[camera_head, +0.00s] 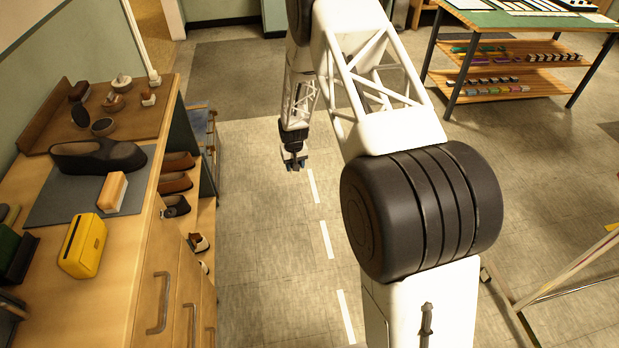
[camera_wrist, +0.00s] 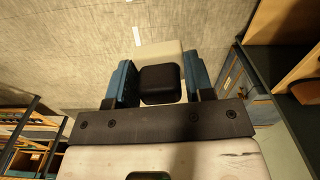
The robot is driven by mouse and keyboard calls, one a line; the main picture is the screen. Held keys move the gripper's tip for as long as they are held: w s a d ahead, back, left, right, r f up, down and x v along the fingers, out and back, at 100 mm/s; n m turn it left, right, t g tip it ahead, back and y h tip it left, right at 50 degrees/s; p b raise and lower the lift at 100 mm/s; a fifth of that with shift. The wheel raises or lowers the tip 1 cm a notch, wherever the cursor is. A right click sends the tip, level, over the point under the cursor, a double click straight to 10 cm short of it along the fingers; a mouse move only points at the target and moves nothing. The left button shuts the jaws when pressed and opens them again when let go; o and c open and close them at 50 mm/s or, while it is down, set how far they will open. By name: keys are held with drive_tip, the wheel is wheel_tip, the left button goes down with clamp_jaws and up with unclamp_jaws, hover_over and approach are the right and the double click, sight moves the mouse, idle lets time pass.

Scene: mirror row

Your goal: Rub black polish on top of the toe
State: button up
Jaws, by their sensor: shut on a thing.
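A dark shoe (camera_head: 120,157) lies on a grey mat (camera_head: 60,207) on the wooden counter at left, its opening to the left and its toe seemingly to the right. An open round tin (camera_head: 103,127), with a dark lid (camera_head: 80,115) beside it, sits on the brown board behind the shoe. My gripper (camera_head: 294,163) hangs over the floor, well to the right of the counter and apart from the shoe. In the wrist view its blue fingers (camera_wrist: 157,78) are shut on a small block with a black rounded part (camera_wrist: 160,85) and a cream part. Polish on the block cannot be told.
A wood-and-cream brush (camera_head: 112,192) lies on the mat near its right edge. A yellow box (camera_head: 83,246) stands nearer on the counter. Several small items sit on the brown board (camera_head: 140,113). Shelves with shoes (camera_head: 176,182) line the counter's side. The floor under my gripper is clear.

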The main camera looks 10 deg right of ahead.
drive_tip(key=w+a+r+n, duration=0.1)
drive_tip(key=w+a+r, duration=0.3)
drive_tip(key=a+r, duration=0.3)
drive_tip(key=w+a+r+n, duration=0.2)
drive_tip(key=w+a+r, duration=0.25)
drive_tip(key=a, duration=0.45)
drive_tip(key=a+r+n, duration=0.1)
drive_tip(key=a+r, duration=0.7)
drive_tip(key=a, duration=0.2)
drive_tip(key=s+a+r+n, duration=0.1)
drive_tip(key=a+r, duration=0.7)
drive_tip(key=a, duration=0.3)
drive_tip(key=a+r+n, duration=0.1)
drive_tip(key=a+r, duration=0.6)
drive_tip(key=a, duration=0.4)
drive_tip(key=shift+s+a+r+n, duration=0.15)
drive_tip(key=shift+a+r+n, duration=0.05)
drive_tip(key=shift+r+n, duration=0.2)
approach(102, 125)
drive_tip(key=shift+w+r+n, duration=0.15)
drive_tip(key=shift+w+n, duration=0.05)
drive_tip(key=shift+n, duration=0.2)
drive_tip(key=shift+f, duration=3)
drive_tip(key=shift+f, duration=0.5)
